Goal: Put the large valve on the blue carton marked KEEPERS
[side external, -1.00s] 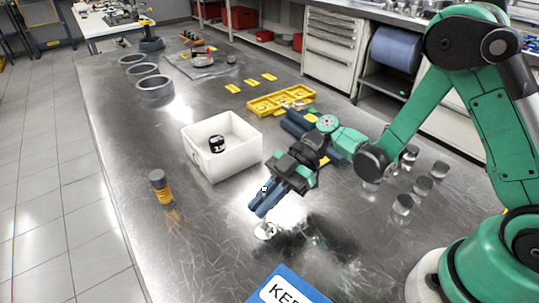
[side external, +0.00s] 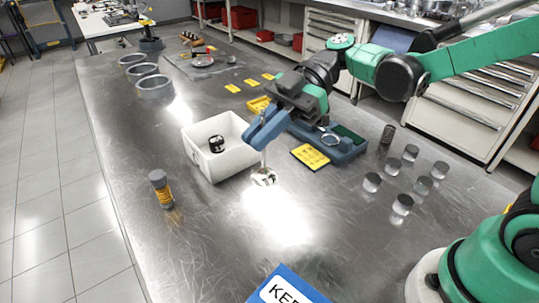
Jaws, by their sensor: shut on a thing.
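The large valve (side external: 264,178) hangs below my gripper (side external: 259,139), its thin stem up and its round, shiny head down. My gripper is shut on the upper stem; the fingers hide the stem's top. The valve appears to be held above the bench, to the right of the white bin. The blue carton (side external: 287,289) is at the bottom edge of the view, well below the valve in the picture. Its white label shows only "KE" and part of another letter; the rest is cut off.
A white bin (side external: 197,158) holds a dark, round part. An orange-and-grey bottle (side external: 161,189) stands to its left. Several metal cylinders (side external: 403,204) stand at right. A blue tray (side external: 345,153) and a yellow card (side external: 310,158) lie behind the valve. The bench between valve and carton is clear.

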